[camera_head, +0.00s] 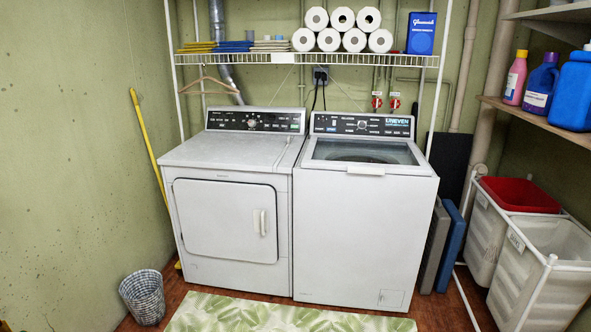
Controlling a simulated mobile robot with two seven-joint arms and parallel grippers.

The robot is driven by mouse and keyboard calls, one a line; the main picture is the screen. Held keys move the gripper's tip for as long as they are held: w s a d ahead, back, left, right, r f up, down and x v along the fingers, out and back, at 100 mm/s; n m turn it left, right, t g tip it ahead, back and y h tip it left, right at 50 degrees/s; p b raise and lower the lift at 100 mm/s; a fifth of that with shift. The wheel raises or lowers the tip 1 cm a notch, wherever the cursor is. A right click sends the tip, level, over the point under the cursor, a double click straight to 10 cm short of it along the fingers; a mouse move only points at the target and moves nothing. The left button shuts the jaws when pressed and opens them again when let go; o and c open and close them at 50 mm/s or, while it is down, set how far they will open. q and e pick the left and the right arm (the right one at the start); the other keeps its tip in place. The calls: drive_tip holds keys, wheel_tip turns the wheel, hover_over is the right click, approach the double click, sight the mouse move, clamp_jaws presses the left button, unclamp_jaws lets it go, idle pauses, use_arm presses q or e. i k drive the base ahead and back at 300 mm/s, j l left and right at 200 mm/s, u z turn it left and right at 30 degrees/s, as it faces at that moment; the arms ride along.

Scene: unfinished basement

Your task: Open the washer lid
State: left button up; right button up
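The washer (365,235) is the white top-loading machine on the right of the pair. Its lid (362,153) has a dark glass panel in a white frame and lies flat, shut, on top. A white handle tab (366,170) sticks out at the middle of the lid's front edge. The control panel (362,125) stands upright behind the lid. Neither of my grippers shows in the head view.
A white dryer (232,215) with its front door shut stands beside the washer. A wire shelf (290,60) with paper rolls hangs above. Laundry bins (545,260) stand at right, a basket (143,297) at left. A leafy rug (280,315) lies in front.

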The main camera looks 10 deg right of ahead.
sight(422, 169)
drive_tip(key=i, duration=1.45)
